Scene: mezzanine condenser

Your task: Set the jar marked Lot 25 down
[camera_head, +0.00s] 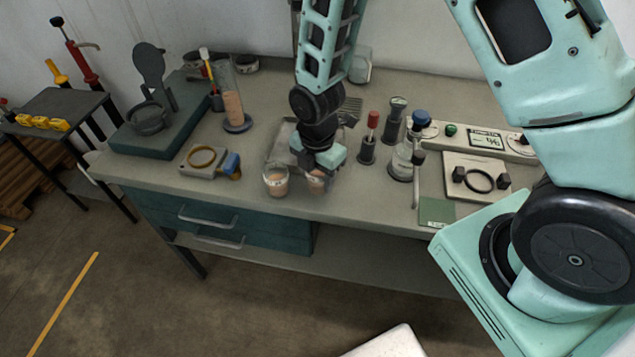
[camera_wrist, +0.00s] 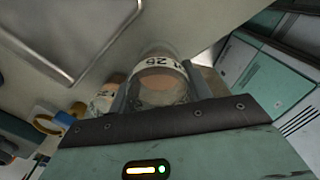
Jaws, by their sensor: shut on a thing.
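My gripper (camera_head: 318,172) points down near the front edge of the grey bench (camera_head: 345,200). It is shut on a clear jar (camera_head: 317,185) with light brown contents. In the wrist view the held jar (camera_wrist: 160,80) sits between the two fingers, and its white band shows "25"; the rest of the lettering is partly hidden. A similar jar (camera_head: 276,181) stands just left of it, and it also shows in the wrist view (camera_wrist: 106,95). I cannot tell whether the held jar touches the bench.
A shallow metal tray (camera_head: 281,144) lies behind the jars. A device with a yellow ring (camera_head: 203,158) is to the left. Bench space between device and jars is clear.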

